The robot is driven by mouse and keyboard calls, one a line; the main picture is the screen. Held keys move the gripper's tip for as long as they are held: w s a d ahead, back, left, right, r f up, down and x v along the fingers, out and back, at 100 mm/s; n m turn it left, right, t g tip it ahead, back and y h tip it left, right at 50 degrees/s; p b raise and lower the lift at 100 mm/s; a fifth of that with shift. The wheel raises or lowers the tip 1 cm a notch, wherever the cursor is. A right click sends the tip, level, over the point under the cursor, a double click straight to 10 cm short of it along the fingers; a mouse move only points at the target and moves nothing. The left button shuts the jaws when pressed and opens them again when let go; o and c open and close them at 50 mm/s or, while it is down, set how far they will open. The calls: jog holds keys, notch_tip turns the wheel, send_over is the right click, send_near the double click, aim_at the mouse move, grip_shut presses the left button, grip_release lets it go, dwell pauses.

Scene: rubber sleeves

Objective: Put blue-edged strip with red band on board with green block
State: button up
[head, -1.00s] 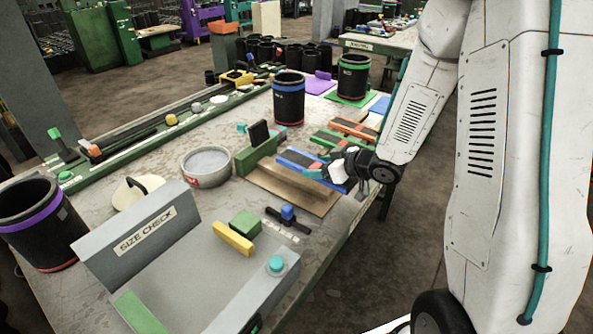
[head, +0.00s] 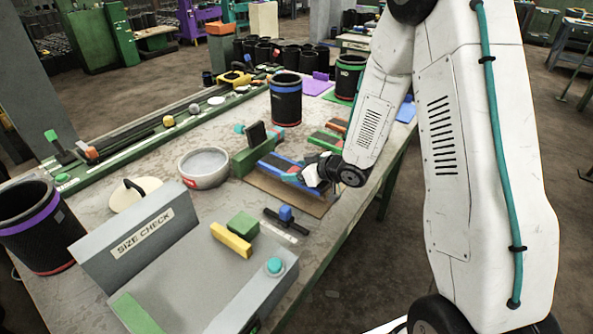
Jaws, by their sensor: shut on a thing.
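The blue-edged strip (head: 274,160) is dark with blue edges, and my gripper (head: 304,175) is shut on its right part. My fingers hide much of that end, and the red band is hard to make out. The strip is over the tan board (head: 317,208), its far left end close to the green block (head: 243,160) at the board's left side. A dark upright piece (head: 256,134) stands at the block. I cannot tell whether the strip touches the board or hangs just above it.
Other strips (head: 326,138) lie behind my gripper. A dark sleeve with a blue band (head: 286,100) and one with a green band (head: 349,78) stand farther back. A grey bowl (head: 203,168) is left of the board. The size-check station (head: 195,270) fills the front.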

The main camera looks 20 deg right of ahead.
jog(key=shift+f, duration=0.1)
jog(key=o, duration=1)
